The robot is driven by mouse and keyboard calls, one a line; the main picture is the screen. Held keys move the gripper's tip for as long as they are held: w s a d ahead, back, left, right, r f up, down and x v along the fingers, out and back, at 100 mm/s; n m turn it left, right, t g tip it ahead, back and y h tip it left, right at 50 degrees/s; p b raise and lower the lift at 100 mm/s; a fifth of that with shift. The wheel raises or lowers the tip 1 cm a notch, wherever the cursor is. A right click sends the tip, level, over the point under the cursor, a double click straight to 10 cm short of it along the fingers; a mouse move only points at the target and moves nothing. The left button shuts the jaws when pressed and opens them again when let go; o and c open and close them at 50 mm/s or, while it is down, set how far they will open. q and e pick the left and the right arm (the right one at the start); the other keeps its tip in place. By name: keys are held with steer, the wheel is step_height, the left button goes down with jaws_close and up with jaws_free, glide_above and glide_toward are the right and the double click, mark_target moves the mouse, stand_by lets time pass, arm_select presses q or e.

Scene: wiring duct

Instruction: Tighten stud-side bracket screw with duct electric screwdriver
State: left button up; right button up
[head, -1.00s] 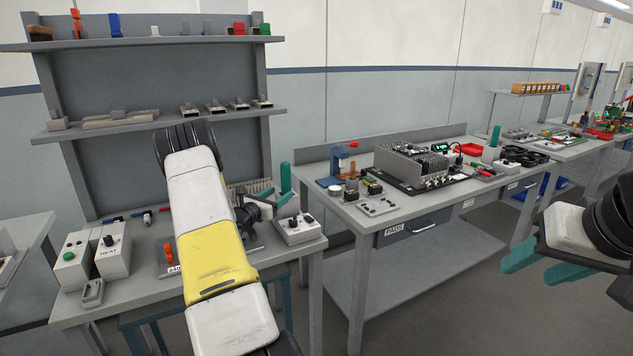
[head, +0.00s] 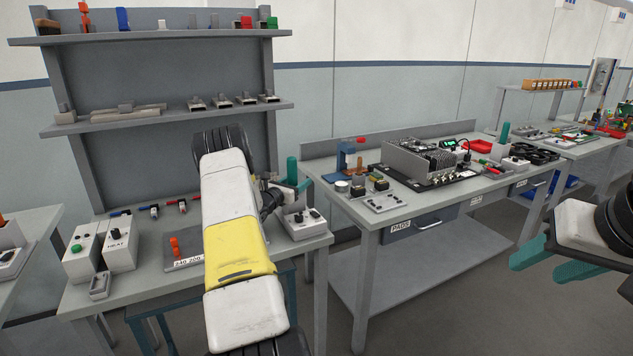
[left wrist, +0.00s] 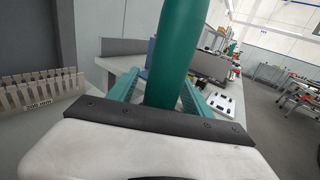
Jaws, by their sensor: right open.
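The duct electric screwdriver shows as a teal upright handle (head: 291,170) beside a white control box on the left bench. In the left wrist view the handle (left wrist: 177,55) stands large between my left gripper's (left wrist: 160,82) teal fingers. A narrow gap shows on its left side, so the fingers look open around it; contact on the right is unclear. In the head view my left gripper (head: 290,188) is partly hidden by its arm. A slotted grey wiring duct (left wrist: 38,88) shows at the left wrist view's left. I cannot make out the stud-side bracket or screw. My right gripper (head: 540,259) is open and empty.
The white control box (head: 306,223) stands at the left bench's right edge. Two white boxes (head: 118,243) stand at its left. A shelf (head: 170,120) rises behind. The right bench (head: 370,222) holds electronics and another teal upright tool (head: 503,133). Floor lies between the benches.

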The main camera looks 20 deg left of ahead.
arm_select(q)
jaws_close()
steer(key=shift+r, duration=0.1)
step_height(320, 180, up, 18)
stand_by(0.7)
step_height(320, 180, up, 11)
steer(key=shift+r, duration=0.2)
stand_by(1.0)
